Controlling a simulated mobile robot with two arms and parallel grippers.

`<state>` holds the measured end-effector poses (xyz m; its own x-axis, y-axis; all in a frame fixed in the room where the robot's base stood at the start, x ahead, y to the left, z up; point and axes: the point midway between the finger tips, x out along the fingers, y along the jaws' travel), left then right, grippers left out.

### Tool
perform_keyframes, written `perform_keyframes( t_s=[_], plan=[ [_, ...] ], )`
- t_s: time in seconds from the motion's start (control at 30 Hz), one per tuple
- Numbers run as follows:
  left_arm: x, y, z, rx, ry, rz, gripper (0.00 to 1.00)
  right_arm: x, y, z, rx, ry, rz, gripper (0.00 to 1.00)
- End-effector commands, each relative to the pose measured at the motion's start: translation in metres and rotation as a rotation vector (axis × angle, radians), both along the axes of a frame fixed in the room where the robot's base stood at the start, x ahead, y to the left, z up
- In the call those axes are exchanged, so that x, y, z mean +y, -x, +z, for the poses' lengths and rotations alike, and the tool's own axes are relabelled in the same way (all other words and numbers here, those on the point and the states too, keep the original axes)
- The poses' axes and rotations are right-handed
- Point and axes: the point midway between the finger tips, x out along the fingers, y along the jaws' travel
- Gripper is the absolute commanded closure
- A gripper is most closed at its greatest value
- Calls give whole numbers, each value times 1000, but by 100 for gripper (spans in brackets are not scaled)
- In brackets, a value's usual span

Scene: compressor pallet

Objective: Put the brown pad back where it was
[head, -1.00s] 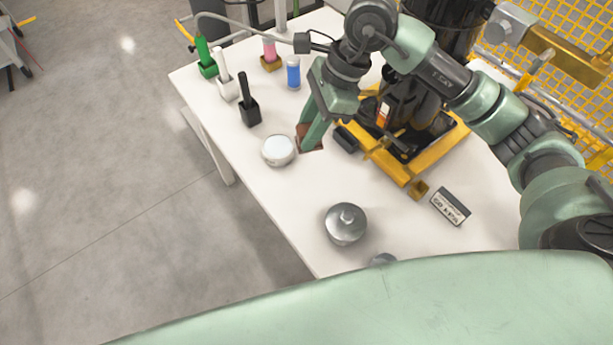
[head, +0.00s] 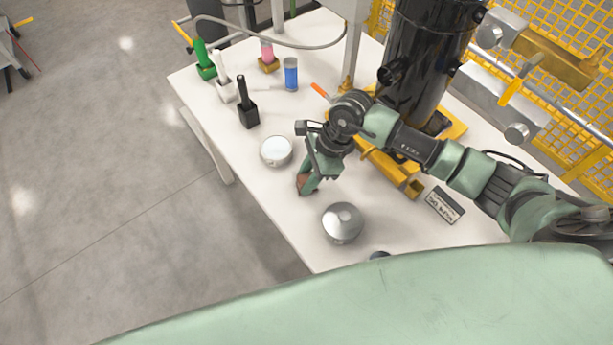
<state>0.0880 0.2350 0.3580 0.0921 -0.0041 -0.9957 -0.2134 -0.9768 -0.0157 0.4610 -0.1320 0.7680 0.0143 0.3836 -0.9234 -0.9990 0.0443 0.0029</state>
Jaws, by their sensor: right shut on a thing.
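The brown pad (head: 301,184) shows as a small brown edge at the tips of my right gripper (head: 306,183). My right gripper is shut on it, and the fingers and wrist hide most of it. The pad is over the white table (head: 250,180), between the round white-topped tin and the grey metal lidded pot. I cannot tell whether it touches the table. My left gripper is not in view.
The round tin (head: 276,151) and the metal pot (head: 342,223) stand close to the gripper. Black, white and green-handled tools (head: 247,108) and a blue jar (head: 290,74) stand farther back. The black compressor (head: 420,60) on its yellow frame and a labelled block (head: 445,204) are right.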

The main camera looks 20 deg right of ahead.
Motion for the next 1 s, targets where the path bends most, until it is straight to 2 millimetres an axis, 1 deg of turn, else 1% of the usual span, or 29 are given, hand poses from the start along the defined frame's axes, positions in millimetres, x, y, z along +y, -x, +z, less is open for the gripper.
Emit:
perform_keyframes(
  t_s=[0.23,0.33,0.37,0.4,0.43,0.77,0.83,0.87,1.0],
  plan=[
    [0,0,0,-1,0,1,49,0,0,-2,-2,0,-1,100],
    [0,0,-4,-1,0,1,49,0,-1,-5,-2,0,0,100],
    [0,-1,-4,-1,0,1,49,0,0,-5,-2,0,0,69],
    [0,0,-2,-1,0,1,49,0,0,-4,-2,0,0,58],
    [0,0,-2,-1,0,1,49,0,0,-4,-2,0,0,50],
    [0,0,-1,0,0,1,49,0,0,-3,-1,0,0,50],
    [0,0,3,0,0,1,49,0,0,1,-1,0,0,50],
    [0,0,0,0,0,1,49,-2,-1,2,-3,0,-1,50],
    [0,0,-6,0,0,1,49,-11,-1,21,-6,2,0,50]
  ],
)
